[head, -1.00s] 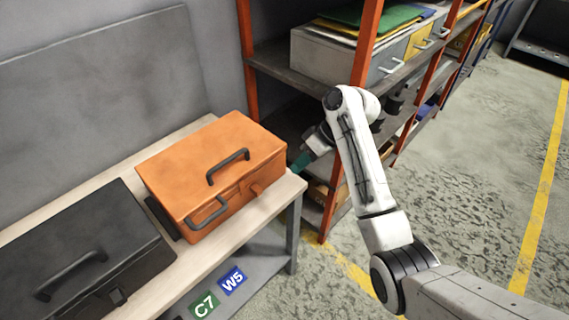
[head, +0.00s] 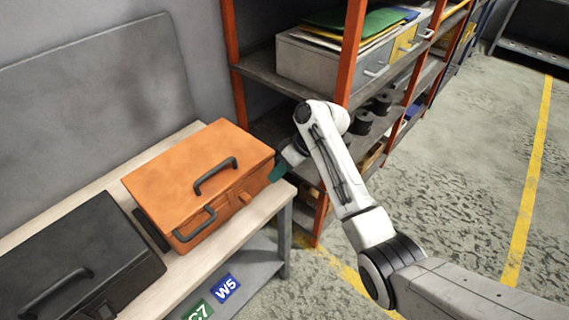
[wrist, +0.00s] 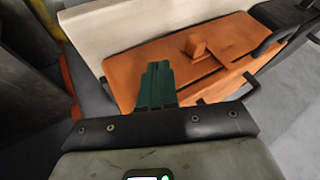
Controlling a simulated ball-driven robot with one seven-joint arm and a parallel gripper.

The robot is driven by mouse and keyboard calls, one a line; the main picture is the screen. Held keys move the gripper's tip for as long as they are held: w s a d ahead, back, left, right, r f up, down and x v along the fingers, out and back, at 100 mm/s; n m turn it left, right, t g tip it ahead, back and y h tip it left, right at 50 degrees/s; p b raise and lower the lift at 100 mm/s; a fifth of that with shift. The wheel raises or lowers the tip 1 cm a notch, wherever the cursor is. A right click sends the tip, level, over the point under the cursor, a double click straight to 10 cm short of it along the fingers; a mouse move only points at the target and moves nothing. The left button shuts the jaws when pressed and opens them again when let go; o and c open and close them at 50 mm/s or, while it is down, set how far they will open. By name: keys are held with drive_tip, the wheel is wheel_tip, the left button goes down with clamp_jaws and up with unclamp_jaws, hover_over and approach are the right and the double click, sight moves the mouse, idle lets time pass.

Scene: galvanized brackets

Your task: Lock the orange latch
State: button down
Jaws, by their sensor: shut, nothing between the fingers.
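The orange toolbox (head: 200,165) stands on the bench with its lid closed. It has a dark handle on top and another on its side. The orange latch (head: 244,198) is a small tab on the box's front face; it also shows in the wrist view (wrist: 196,48), standing out from the face. My gripper (head: 279,172) is at the box's right end, just beside its right front corner. In the wrist view its green fingers (wrist: 156,84) are shut together and empty, pointing toward the orange face, apart from the latch. I cannot tell whether they touch the box.
A black toolbox (head: 75,262) stands left of the orange one on the pale bench (head: 262,207). An orange-framed shelf (head: 352,50) with a grey drawer unit (head: 325,62) stands close behind my arm. The floor at right is clear.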

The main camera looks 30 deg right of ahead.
sight(247, 201)
drive_tip(key=x, duration=0.3)
drive_tip(key=shift+a+f, duration=0.2)
drive_tip(key=a+p, duration=0.1)
drive_tip(key=a, duration=0.2)
drive_tip(key=shift+s+p, duration=0.35)
drive_tip(key=shift+s, duration=0.05)
drive_tip(key=shift+s+a+f, duration=0.15)
drive_tip(key=shift+a, duration=0.3)
drive_tip(key=a+p, duration=0.1)
drive_tip(key=a, duration=0.1)
drive_tip(key=s+a+p, duration=0.1)
drive_tip(key=shift+s+a, duration=0.1)
drive_tip(key=shift+a, duration=0.3)
